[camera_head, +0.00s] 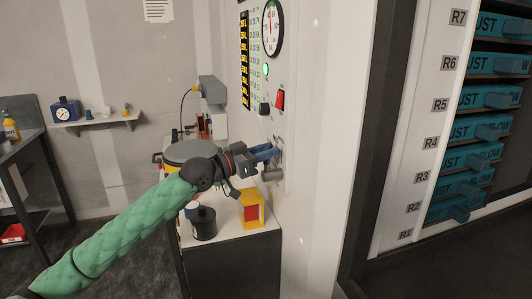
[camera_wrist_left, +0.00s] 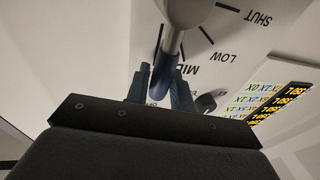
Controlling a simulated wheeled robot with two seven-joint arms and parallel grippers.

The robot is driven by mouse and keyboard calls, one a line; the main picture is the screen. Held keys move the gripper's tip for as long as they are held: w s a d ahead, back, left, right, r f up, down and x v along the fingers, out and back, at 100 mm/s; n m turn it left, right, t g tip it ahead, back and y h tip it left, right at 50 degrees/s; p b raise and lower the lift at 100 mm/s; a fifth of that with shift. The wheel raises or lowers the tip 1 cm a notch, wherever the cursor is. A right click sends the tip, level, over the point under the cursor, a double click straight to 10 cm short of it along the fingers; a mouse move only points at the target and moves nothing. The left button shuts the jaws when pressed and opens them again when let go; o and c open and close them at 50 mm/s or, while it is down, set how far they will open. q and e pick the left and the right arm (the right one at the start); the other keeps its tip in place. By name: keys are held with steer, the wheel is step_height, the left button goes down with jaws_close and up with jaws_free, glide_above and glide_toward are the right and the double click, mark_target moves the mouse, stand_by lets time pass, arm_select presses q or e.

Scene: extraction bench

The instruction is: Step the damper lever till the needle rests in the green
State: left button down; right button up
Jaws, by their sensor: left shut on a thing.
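The damper lever (camera_wrist_left: 175,42) is a grey metal rod over a white dial plate marked SHUT, LOW and MID in the left wrist view. My left gripper (camera_wrist_left: 162,82) is shut on the lever's end, with a blue finger on each side. In the head view, my left gripper (camera_head: 271,152) reaches the white panel from the left and mostly hides the lever. My right gripper is not in view.
The panel (camera_head: 310,120) carries a green lamp (camera_head: 265,70), a red switch (camera_head: 280,99) and a black knob (camera_head: 264,108). Below the gripper, a dark canister (camera_head: 203,224) and a yellow-and-red box (camera_head: 251,210) stand on a bench. Teal drawers (camera_head: 480,130) are at the right.

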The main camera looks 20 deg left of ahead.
arm_select(q)
steer(key=shift+f, duration=0.1)
steer(key=c, duration=1.3)
jaws_free()
steer(key=shift+o, duration=0.2)
steer(key=shift+s+a+f, duration=0.1)
steer(key=shift+s+a, duration=0.25)
steer(key=r+b+v, duration=0.1)
steer(key=b+v, duration=0.1)
steer(key=v, duration=0.4)
steer(key=shift+s+a+f, duration=0.3)
steer(key=shift+s+f, duration=0.05)
steer(key=shift+f, duration=0.05)
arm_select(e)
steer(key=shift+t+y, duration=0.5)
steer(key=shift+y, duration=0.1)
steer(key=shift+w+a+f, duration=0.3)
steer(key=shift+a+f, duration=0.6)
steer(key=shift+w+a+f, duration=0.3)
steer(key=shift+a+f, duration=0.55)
arm_select(q)
steer(key=shift+f, duration=0.1)
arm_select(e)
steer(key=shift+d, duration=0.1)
